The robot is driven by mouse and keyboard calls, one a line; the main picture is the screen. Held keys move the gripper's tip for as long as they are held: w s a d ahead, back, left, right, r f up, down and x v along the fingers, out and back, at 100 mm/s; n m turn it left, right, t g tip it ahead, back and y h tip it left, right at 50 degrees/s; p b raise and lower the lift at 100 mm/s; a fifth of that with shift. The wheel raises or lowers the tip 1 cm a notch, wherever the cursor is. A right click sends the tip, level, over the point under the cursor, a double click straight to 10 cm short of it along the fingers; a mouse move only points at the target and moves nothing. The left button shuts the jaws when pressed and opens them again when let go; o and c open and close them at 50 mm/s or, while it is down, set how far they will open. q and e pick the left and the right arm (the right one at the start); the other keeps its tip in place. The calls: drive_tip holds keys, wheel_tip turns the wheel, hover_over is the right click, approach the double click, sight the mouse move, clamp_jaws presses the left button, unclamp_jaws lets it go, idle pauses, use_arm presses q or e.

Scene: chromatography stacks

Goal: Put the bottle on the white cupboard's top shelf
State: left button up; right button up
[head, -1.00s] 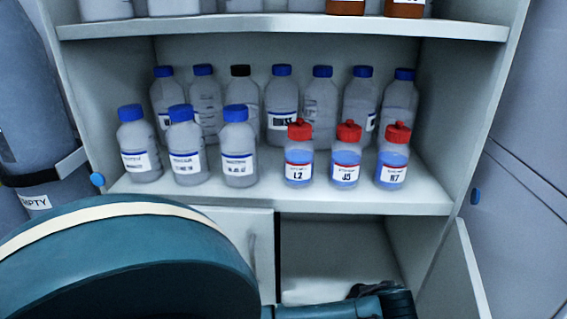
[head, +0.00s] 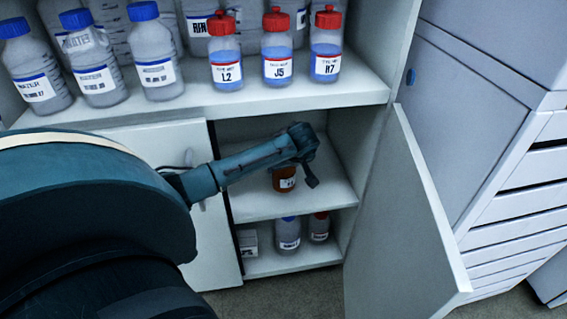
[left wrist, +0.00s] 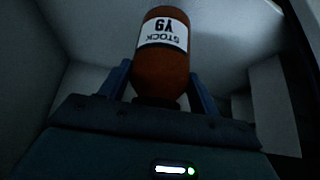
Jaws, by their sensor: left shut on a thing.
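The brown bottle (head: 285,180) is in the cupboard's open lower compartment, partly hidden behind my left gripper (head: 306,165) in the head view. In the left wrist view the bottle (left wrist: 164,74) shows large, with a white "STOCK" label upside down, between the two fingers of my left gripper (left wrist: 160,85). The fingers are shut on it. I cannot tell whether its base touches the compartment's shelf (head: 255,205). The white cupboard (head: 345,95) fills the middle of the head view; its top shelf is out of view now. My right gripper is not in view.
An open cupboard door (head: 408,225) stands at the compartment's right; a closed door (head: 150,145) is at its left. The shelf above holds red-capped bottles (head: 277,55) and blue-capped bottles (head: 97,70).

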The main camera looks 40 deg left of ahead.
sight(284, 172)
use_arm(q)
drive_tip(key=shift+w+a, duration=0.25)
drive_tip(key=shift+a, duration=0.05)
drive_tip(key=shift+a+f, duration=0.1)
drive_tip(key=shift+f, duration=0.15)
wheel_tip(284, 172, down, 2)
drive_tip(key=shift+f+b, duration=0.25)
drive_tip(key=shift+b, duration=0.65)
drive_tip(key=shift+f, duration=0.15)
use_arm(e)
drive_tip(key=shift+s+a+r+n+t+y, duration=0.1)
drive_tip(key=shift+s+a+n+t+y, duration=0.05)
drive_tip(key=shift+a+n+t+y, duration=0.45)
use_arm(q)
drive_tip(key=shift+f, duration=0.15)
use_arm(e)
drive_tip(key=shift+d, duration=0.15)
use_arm(q)
drive_tip(key=o, duration=1.2)
drive_tip(key=shift+f, duration=0.1)
drive_tip(key=shift+o, duration=0.2)
